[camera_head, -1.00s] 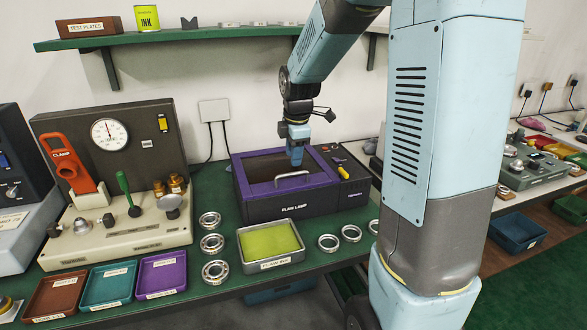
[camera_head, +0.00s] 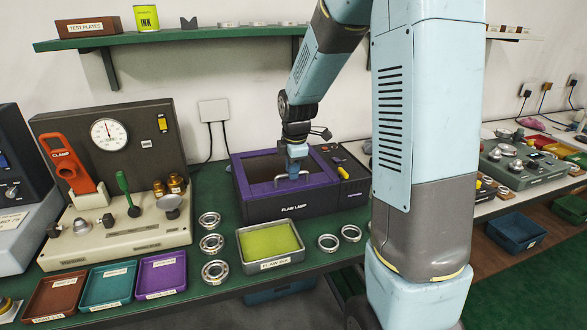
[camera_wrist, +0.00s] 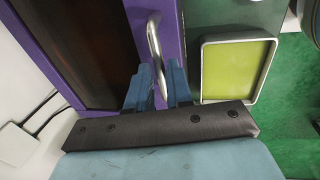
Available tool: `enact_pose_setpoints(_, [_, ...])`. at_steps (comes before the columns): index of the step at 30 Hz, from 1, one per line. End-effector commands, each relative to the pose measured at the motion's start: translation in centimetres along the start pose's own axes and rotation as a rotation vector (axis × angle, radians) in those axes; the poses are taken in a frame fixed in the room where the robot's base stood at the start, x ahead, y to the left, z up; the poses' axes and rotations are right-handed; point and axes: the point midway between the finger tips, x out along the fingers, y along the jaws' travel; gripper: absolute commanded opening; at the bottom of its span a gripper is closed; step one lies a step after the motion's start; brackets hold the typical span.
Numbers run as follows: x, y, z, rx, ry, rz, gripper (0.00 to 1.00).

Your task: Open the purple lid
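The purple lid (camera_head: 255,186) lies closed on the dark flaw lamp box (camera_head: 300,205). It has a purple frame around a dark window and a silver bar handle (camera_head: 283,184) along its front. My gripper (camera_head: 293,170) is down at the handle. In the wrist view, the blue fingers of my gripper (camera_wrist: 160,80) stand apart, one on each side of the silver handle (camera_wrist: 155,45). The handle passes between them, and I see no firm grip on it. The lid's purple frame (camera_wrist: 115,20) and dark window fill the upper left there.
A tray with a yellow-green pad (camera_head: 270,240) stands in front of the box, with bearing rings (camera_head: 212,244) on both sides of it. A gauge stand (camera_head: 120,225) is at the left. A shelf (camera_head: 180,37) runs above. Small knobs are on the box's right panel (camera_head: 345,168).

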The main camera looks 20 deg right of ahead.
Motion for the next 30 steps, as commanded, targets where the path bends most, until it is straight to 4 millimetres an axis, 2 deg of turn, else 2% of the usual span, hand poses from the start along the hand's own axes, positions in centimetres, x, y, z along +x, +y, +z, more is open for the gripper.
enact_pose_setpoints(1, [0.0,0.0,0.0,0.000,0.000,0.000,0.15])
enact_pose_setpoints(6, [0.0,0.0,0.0,0.000,0.000,0.000,0.00])
enact_pose_setpoints(19, [0.0,0.0,-0.1,-0.001,0.000,0.001,0.00])
enact_pose_setpoints(26, [-0.4,0.3,0.5,0.007,-0.002,-0.011,0.00])
enact_pose_setpoints(30, [-1.2,0.8,1.7,0.024,-0.006,-0.043,0.00])
